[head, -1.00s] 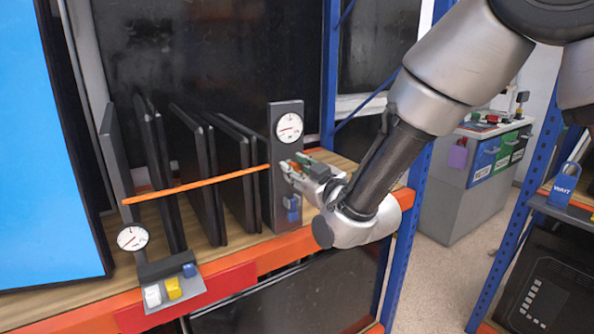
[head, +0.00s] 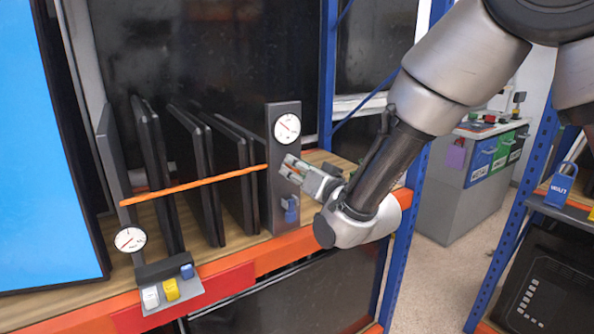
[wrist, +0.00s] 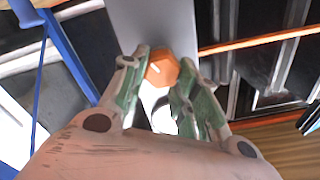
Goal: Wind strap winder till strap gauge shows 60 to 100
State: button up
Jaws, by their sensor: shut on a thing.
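The grey post (head: 284,215) stands upright on the shelf and carries a round white strap gauge (head: 287,128). Its red needle points to the upper left; the numbers are too small to read. The orange strap (head: 195,186) runs from this post to the left plate. In the wrist view, the strap winder, an orange faceted knob (wrist: 163,69), sits between the green-padded fingertips of my gripper (wrist: 160,85). My gripper (head: 293,168) is shut on the winder at the post, below the gauge. In the head view the fingers hide the winder.
Several dark flat panels (head: 232,170) stand on the wooden shelf behind the strap. A second dial (head: 130,240) and a bracket with white, yellow and blue blocks (head: 170,290) are at the lower left. A blue padlock-like piece (head: 291,210) hangs on the post below my gripper.

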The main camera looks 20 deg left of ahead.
jog(key=shift+m, duration=0.5)
jog(key=o, duration=1)
jog(key=v, duration=0.7)
jog(key=shift+s+d, duration=0.15)
jog(key=shift+d, duration=0.05)
